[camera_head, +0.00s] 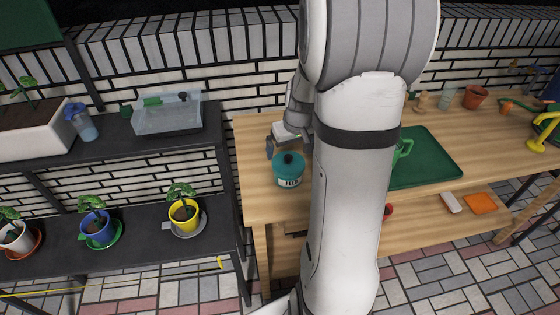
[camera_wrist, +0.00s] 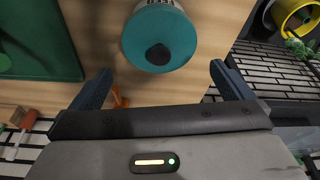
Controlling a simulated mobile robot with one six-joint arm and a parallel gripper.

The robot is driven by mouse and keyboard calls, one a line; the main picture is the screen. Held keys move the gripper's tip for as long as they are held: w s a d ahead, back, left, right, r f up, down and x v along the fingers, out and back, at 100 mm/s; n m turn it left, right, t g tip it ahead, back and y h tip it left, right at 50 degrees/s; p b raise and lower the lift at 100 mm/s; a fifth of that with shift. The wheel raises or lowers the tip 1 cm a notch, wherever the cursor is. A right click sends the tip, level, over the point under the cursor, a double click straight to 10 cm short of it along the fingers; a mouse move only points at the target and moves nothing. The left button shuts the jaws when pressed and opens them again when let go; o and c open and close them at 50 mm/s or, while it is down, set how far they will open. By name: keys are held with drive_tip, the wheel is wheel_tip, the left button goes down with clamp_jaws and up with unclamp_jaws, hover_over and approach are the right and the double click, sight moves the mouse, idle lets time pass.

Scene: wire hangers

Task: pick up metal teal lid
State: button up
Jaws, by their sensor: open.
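The teal metal lid (camera_head: 285,158) with a dark round knob sits on a teal canister (camera_head: 289,178) with a white label, near the left end of the wooden table. In the wrist view the teal lid (camera_wrist: 150,46) with its black knob is ahead of my gripper, at the top centre. My gripper (camera_wrist: 158,80) is open and empty, its two dark fingers spread wide, with the lid beyond the fingertips and apart from them. In the head view my gripper (camera_head: 270,147) is just behind the canister, partly hidden by my own arm.
A green tray (camera_head: 430,165) with a green mug (camera_head: 404,149) lies right of my arm on the wooden table (camera_head: 262,205). A black shelf at left holds potted plants, including a yellow pot (camera_head: 186,222), and a clear bin (camera_head: 166,117). My arm hides the table's middle.

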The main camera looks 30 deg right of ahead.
sight(288, 157)
drive_tip(key=x, duration=0.5)
drive_tip(key=shift+s+f, duration=0.1)
drive_tip(key=c, duration=0.6)
